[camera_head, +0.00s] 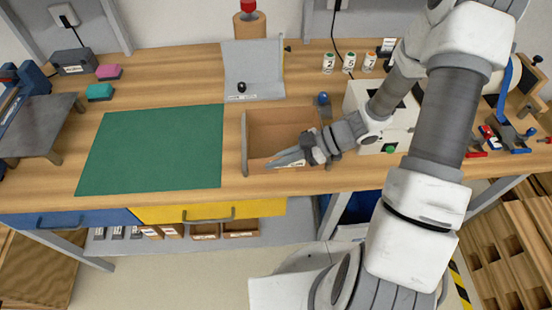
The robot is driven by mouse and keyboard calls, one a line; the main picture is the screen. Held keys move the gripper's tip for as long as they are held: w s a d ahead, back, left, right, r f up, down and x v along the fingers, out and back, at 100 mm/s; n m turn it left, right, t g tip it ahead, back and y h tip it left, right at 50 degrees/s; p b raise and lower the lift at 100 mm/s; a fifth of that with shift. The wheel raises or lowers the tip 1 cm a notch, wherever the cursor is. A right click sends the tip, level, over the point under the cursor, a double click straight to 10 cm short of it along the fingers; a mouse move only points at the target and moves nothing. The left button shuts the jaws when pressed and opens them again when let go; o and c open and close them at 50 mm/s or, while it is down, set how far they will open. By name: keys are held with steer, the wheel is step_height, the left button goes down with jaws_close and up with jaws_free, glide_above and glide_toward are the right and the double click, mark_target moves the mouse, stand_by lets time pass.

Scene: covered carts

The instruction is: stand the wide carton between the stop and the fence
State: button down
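A brown, box-like thing (283,122), which looks like the wide carton, is on the bench right of the green mat. A thin upright grey plate (244,145) stands along its left side. I cannot tell whether this plate is the stop or the fence. My gripper (280,160) reaches in from the right, with its fingers pointing left over the near part of the brown thing. The fingers hide part of its near edge. The view is too small to tell whether they are open, or touching or holding it.
A green mat (155,150) lies clear to the left. A grey bent-sheet stand (252,65) with a black knob (241,87) is behind. A white box (365,100) stands right, partly behind my arm. Several small canisters (348,62) stand at the back. The bench's front edge is close to my gripper.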

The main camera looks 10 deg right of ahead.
steer(key=shift+f, duration=0.1)
steer(key=c, duration=1)
jaws_free()
steer(key=shift+o, duration=0.2)
steer(key=p+v, duration=0.1)
steer(key=v, duration=1.6)
steer(key=shift+d, duration=0.2)
